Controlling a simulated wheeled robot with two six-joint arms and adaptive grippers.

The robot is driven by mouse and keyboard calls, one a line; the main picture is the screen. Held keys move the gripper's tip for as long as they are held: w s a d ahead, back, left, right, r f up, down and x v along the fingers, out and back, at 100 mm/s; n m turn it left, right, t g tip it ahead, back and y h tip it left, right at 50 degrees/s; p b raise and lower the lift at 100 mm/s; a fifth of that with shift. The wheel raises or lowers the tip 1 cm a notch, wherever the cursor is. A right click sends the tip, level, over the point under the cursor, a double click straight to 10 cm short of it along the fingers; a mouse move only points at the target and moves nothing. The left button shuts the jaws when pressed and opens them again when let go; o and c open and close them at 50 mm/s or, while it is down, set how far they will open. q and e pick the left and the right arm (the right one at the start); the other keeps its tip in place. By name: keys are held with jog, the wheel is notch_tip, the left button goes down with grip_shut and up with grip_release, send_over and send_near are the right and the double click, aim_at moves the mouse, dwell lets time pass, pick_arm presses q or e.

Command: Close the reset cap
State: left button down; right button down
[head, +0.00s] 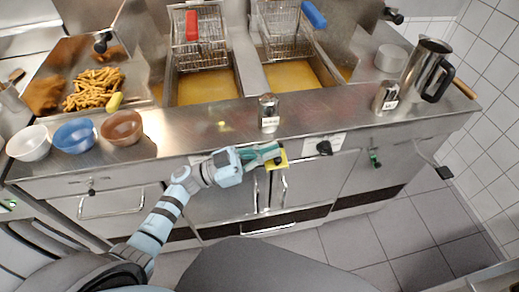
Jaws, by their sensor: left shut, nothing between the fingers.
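A small yellow piece (283,156), which looks like the reset cap, is on the front of the steel fryer counter, below the counter edge. My left gripper (272,156) is at it, with the fingers shut and nothing between them. The fingertips overlap the yellow piece in the head view and hide part of it. I cannot tell whether they touch it, or how far the cap is open. My right gripper is not in view.
A black knob (324,147) sits just right of the yellow piece. Door handles (284,190) are below. On the counter stand a shaker (268,112), another shaker (386,97), a steel jug (427,70) and bowls (75,136). Fryer baskets (198,38) are behind.

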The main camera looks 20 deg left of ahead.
aim_at(270, 168)
pick_arm(q)
jog(key=shift+s+a+f, duration=0.1)
jog(key=shift+f, duration=0.55)
jog(key=shift+s+d+f+m+g+b, duration=0.1)
jog(key=shift+s+f+m+g+b, duration=0.15)
jog(key=shift+m, duration=0.25)
jog(key=shift+d+f+m+g+b, duration=0.1)
jog(key=shift+f+m+b, duration=0.05)
jog(key=shift+m+b, duration=0.3)
jog(key=shift+s+d+f+m+g+h+b, duration=0.2)
jog(key=shift+f+m+g+b, duration=0.3)
jog(key=shift+m, duration=0.45)
jog(key=shift+s+d+f+m+g+h+b, duration=0.1)
jog(key=shift+s+f+m+g+h+b, duration=0.15)
jog(key=shift+f+m+b, duration=0.45)
jog(key=shift+s+d+f+m+g+b, duration=0.1)
jog(key=shift+f+m+g+b, duration=0.25)
jog(key=shift+m, duration=0.5)
jog(key=shift+s+f+m+g+b, duration=0.1)
jog(key=shift+f+m+g+b, duration=0.15)
jog(key=shift+m+b, duration=0.4)
jog(key=shift+s+d+f+m+g+b, duration=0.1)
jog(key=shift+f+m+g+b, duration=0.2)
jog(key=shift+m, duration=0.7)
